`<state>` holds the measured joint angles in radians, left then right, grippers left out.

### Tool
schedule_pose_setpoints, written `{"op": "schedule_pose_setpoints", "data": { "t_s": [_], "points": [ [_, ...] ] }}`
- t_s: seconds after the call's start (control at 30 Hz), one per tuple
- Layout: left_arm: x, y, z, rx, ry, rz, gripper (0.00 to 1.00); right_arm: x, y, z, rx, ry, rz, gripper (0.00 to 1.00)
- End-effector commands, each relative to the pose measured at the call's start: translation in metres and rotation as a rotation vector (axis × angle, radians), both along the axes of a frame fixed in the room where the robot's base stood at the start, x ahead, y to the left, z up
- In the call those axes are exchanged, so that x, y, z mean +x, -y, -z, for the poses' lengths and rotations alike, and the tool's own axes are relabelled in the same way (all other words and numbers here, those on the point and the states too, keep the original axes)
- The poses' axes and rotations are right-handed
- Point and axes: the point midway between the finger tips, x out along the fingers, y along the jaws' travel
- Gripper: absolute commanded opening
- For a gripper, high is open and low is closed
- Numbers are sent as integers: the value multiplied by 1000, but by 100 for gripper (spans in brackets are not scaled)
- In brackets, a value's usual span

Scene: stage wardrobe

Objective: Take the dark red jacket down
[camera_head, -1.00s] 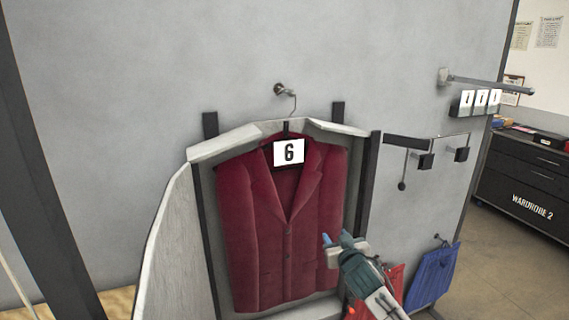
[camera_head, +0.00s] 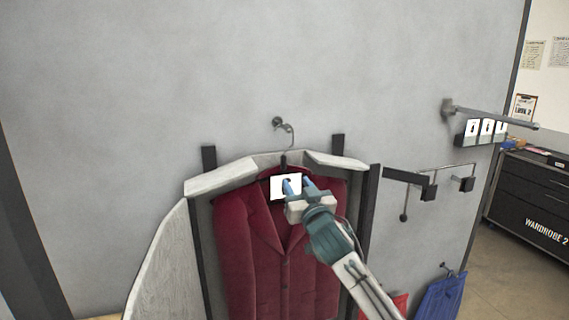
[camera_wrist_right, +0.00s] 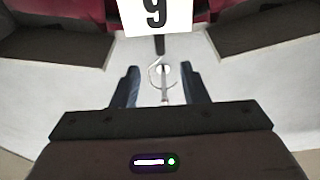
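The dark red jacket (camera_head: 250,245) hangs on a hanger inside an open grey-white case against the wall. The hanger's hook (camera_head: 290,137) reaches up to a metal wall hook (camera_head: 278,123). A white number card (camera_head: 279,188) hangs at the collar; it also shows in the right wrist view (camera_wrist_right: 155,14). My right gripper (camera_head: 298,184) is in front of the card and collar, its fingers apart. In the right wrist view the open fingers (camera_wrist_right: 160,88) have the hanger's hook between them in the picture; I cannot tell the depth gap. My left gripper is not in view.
The case's side walls and rim (camera_head: 222,178) surround the jacket. To the right are a wall rail with black clips (camera_head: 428,192), a bar with cards (camera_head: 490,115), and red and blue cloths (camera_head: 440,298). A black drawer cabinet (camera_head: 530,195) stands far right.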

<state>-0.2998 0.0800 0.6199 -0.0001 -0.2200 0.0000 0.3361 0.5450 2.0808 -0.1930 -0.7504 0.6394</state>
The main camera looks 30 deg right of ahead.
Motion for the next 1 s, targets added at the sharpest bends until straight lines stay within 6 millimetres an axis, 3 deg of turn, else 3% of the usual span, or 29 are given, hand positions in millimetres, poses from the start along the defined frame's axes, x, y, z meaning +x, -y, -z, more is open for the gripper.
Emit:
{"op": "schedule_pose_setpoints", "data": {
  "t_s": [0.7,1.0],
  "points": [
    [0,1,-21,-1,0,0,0,83,19,-18,3,0,-1,40],
    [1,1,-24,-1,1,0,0,104,25,-22,1,-1,0,40]
  ]
}}
